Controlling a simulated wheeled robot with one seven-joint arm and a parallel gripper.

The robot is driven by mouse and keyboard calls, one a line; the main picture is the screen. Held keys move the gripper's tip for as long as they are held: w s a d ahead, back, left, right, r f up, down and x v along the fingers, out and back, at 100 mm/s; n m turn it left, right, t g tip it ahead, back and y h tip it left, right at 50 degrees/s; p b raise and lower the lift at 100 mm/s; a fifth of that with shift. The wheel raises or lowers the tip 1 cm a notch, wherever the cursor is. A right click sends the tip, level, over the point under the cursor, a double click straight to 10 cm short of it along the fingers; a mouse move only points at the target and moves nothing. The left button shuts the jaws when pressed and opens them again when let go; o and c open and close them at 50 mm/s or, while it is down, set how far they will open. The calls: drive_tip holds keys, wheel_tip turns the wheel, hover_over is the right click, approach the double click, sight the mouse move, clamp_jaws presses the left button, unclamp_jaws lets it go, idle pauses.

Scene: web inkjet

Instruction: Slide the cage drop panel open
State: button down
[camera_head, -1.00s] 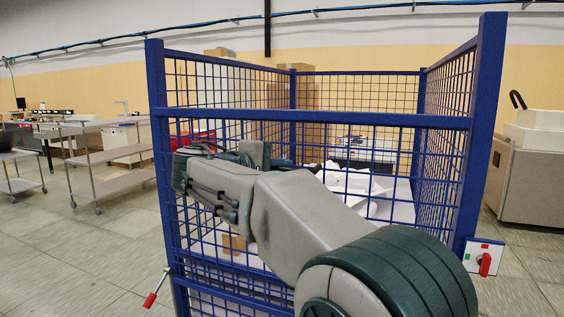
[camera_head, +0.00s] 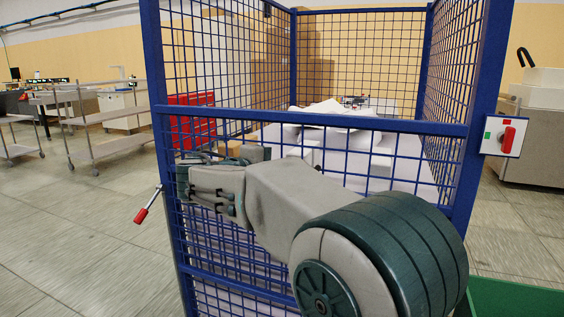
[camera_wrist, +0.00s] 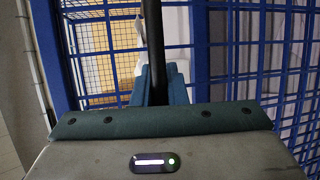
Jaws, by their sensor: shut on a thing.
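The cage is a blue wire-mesh frame (camera_head: 164,60). Its drop panel is the lower front mesh section, with a blue top bar (camera_head: 340,122) running between the front posts. My gripper (camera_head: 258,153) is just below this bar, toward its left end, against the mesh. In the wrist view my gripper (camera_wrist: 160,85) has its fingers close together, with a dark bar (camera_wrist: 153,35) running up from between them. The exact grip point on the panel is hidden in the head view. Above the bar, the front is partly open.
A red-handled lever (camera_head: 148,205) sticks out at the left post. A white switch box (camera_head: 503,136) with a red knob is on the right post. A green bin (camera_head: 515,300) stands at the lower right. Shelved carts (camera_head: 100,120) stand at the left, with clear floor between.

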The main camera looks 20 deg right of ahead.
wheel_tip(320, 180, down, 7)
drive_tip(key=b, duration=0.4)
drive_tip(key=shift+f, duration=0.2)
drive_tip(key=c, duration=1.5)
unclamp_jaws()
drive_tip(key=shift+o, duration=0.2)
drive_tip(key=shift+r, duration=0.1)
drive_tip(key=p+v, duration=0.3)
drive_tip(key=v, duration=1.1)
drive_tip(key=shift+d, duration=0.1)
